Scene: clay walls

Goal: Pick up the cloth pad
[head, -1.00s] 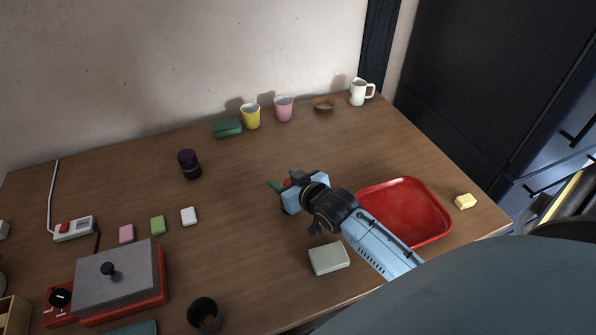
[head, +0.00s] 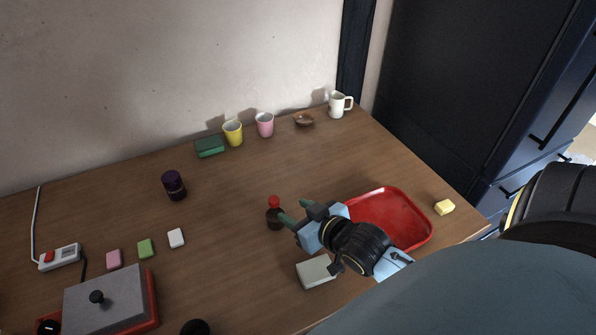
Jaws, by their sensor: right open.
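I cannot tell for sure which thing is the cloth pad. A flat dark green block (head: 209,147) lies at the back by the wall, left of the yellow cup. A pale grey-green block (head: 313,272) lies near the front edge, partly covered by my right arm. My right gripper (head: 294,211) is open over the middle of the table, with green fingertips pointing left. It appears empty, just right of a dark bottle with a red cap (head: 274,215); I cannot tell whether they touch. My left gripper is not in view.
A yellow cup (head: 232,133), pink cup (head: 265,125), brown bowl (head: 304,120) and white mug (head: 337,105) line the back. A dark jar (head: 174,186) stands left.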

